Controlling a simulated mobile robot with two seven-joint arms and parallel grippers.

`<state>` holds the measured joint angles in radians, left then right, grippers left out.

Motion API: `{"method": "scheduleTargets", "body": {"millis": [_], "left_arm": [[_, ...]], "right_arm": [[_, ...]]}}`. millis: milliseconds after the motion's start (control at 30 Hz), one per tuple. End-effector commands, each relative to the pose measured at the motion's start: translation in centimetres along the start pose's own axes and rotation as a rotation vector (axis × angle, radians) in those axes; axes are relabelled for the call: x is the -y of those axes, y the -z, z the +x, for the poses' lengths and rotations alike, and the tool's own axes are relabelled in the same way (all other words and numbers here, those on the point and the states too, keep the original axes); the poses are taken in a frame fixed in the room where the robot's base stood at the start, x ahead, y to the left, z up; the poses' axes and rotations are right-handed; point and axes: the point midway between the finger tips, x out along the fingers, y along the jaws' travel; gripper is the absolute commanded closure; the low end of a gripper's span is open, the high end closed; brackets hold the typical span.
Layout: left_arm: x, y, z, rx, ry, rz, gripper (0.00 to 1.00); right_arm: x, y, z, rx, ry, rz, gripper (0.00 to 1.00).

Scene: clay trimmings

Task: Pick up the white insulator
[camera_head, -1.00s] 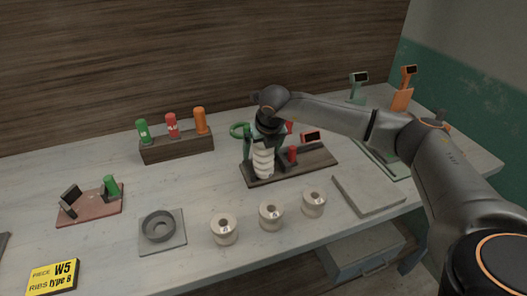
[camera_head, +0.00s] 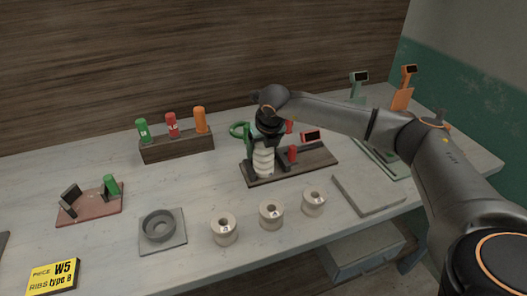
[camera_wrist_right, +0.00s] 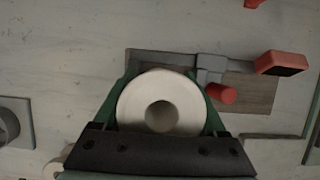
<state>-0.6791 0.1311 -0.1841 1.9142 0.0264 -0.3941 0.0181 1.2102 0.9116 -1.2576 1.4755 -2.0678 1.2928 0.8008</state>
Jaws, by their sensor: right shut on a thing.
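The white ribbed insulator (camera_head: 263,164) stands upright on the dark wooden base (camera_head: 318,164) of a fixture near the middle of the bench. My right gripper (camera_head: 264,150) comes down over it from above and is shut on its upper part. In the right wrist view the insulator (camera_wrist_right: 160,85) is seen end-on as a white disc with a dark centre, and fingers of my right gripper (camera_wrist_right: 166,102) lie on both sides. The hand hides its top in the head view. My left gripper is out of view.
Several pale spools, including one nearby (camera_head: 271,215), stand in front. A grey slab (camera_head: 368,194) lies to the right. A wooden rack (camera_head: 177,147) stands behind left.

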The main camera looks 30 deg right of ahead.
Motion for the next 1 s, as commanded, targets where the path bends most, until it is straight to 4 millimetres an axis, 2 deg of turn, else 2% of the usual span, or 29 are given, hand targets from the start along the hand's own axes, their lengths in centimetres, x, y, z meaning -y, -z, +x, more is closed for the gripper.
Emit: {"method": "scheduleTargets", "body": {"millis": [567,767,867,1000], "left_arm": [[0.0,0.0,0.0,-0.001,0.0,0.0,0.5],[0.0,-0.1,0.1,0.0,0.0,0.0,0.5],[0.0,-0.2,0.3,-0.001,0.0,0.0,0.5],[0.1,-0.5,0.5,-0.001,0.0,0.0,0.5]], "right_arm": [[0.0,-0.5,-0.8,0.006,-0.002,0.002,1.0],[-0.1,-1.4,-3.0,0.009,-0.003,0.001,1.0],[-0.3,-0.9,-4.6,0.008,-0.004,-0.002,1.0],[-0.6,0.1,-7.8,0.011,-0.004,-0.002,1.0]]}}
